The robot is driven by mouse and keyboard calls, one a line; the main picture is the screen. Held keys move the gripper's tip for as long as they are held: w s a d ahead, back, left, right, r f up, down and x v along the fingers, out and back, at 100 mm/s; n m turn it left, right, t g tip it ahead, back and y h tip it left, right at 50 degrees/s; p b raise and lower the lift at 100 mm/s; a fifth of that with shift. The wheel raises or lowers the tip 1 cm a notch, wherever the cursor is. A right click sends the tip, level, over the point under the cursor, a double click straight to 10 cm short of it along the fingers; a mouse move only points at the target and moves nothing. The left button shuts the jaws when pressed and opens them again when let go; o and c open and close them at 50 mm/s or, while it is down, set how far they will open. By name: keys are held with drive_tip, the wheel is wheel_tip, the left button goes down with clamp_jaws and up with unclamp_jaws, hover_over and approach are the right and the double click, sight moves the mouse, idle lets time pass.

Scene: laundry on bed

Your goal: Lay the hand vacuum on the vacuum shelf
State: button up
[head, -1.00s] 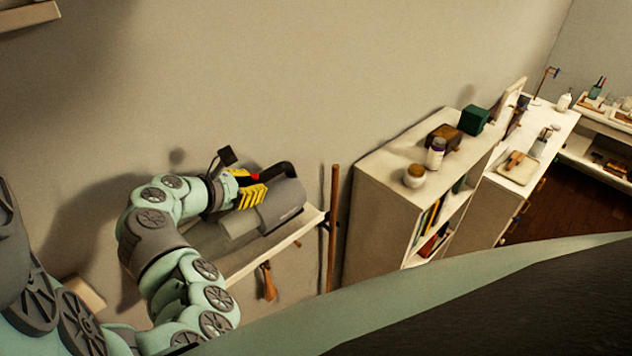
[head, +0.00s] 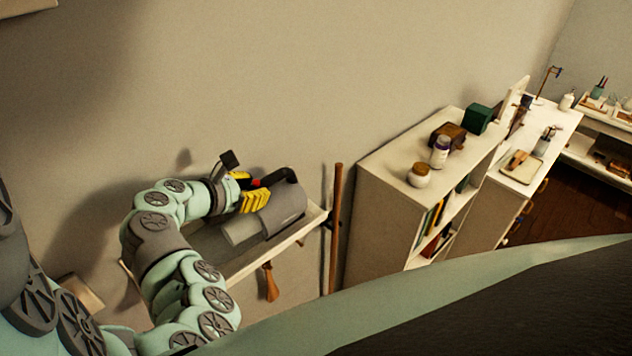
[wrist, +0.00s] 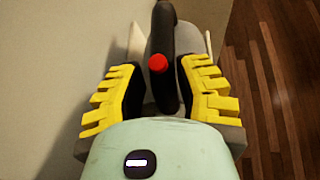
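The grey hand vacuum (head: 284,209) with its black handle and red button lies on the white wall shelf (head: 268,255). My gripper (head: 254,188) is at the vacuum's handle, its yellow fingers on either side. In the wrist view, the vacuum (wrist: 161,35) shows its dark handle between the spread fingers of my gripper (wrist: 164,82). A narrow gap shows beside the handle, so the gripper looks open. The vacuum's underside and its contact with the shelf are partly hidden.
A brown-handled tool (head: 269,282) hangs below the shelf front. A wooden pole (head: 334,230) stands at its right end. Further right is a white bookcase (head: 385,190) with jars and boxes on top. The wall is close behind the shelf.

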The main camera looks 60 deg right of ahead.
drive_tip(key=shift+o, duration=1.4)
drive_tip(key=shift+f, duration=0.1)
drive_tip(key=shift+a+f, duration=0.1)
drive_tip(key=v, duration=1.1)
drive_tip(key=shift+w, duration=0.15)
drive_tip(key=shift+a+r, duration=0.35)
drive_tip(key=shift+r, duration=0.05)
drive_tip(key=shift+s, duration=0.2)
